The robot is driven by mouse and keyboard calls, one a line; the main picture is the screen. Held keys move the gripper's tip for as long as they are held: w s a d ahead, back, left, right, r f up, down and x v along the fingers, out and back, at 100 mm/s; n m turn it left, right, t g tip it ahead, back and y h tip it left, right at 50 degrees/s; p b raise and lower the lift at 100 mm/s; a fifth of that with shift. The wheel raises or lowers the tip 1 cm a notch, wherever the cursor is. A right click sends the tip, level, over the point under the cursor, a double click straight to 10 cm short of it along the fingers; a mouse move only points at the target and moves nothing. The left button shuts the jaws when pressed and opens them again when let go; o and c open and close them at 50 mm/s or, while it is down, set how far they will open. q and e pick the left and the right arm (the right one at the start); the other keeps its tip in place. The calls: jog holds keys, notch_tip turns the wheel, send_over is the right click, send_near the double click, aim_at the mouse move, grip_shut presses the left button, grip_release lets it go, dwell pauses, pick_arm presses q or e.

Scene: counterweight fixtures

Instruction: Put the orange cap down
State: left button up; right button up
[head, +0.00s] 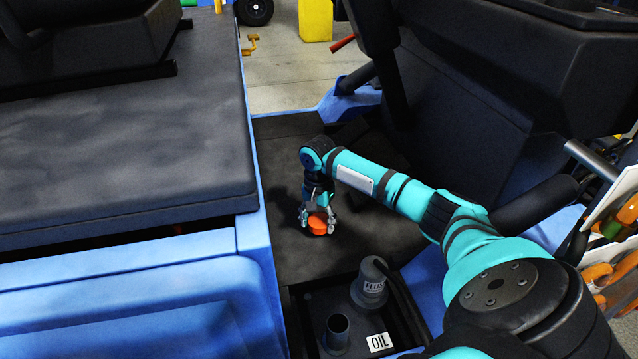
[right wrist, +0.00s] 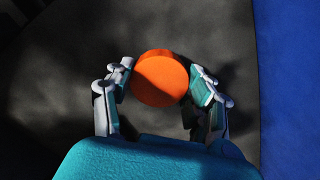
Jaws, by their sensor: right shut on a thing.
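The orange cap (head: 318,224) is a round, flat-topped disc. It is between the fingers of my right gripper (head: 318,217), over the dark floor panel. In the right wrist view the cap (right wrist: 159,78) sits between the two fingertips of the gripper (right wrist: 160,82), which is shut on it. Whether the cap's underside touches the dark surface (head: 290,255) cannot be told. My left gripper is not in view.
A dark recess in front holds an open filler neck (head: 337,332), a grey cylinder (head: 372,283) and a white OIL label (head: 380,342). A black seat-like pad (head: 120,150) on a blue body lies left. Dark machine structure (head: 500,90) stands at the right.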

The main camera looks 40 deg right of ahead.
aim_at(319, 238)
notch_tip(319, 238, down, 4)
jog(key=shift+r+b, duration=0.25)
jog(key=shift+b, duration=0.2)
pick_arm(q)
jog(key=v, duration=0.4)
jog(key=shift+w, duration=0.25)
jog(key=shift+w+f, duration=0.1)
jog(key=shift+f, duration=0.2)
pick_arm(e)
jog(key=shift+f, duration=0.2)
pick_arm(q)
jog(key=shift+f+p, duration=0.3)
pick_arm(e)
jog(key=shift+f, duration=0.2)
jog(key=o, duration=1.2)
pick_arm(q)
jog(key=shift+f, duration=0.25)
pick_arm(e)
jog(key=shift+o, duration=0.4)
jog(key=shift+r, duration=0.1)
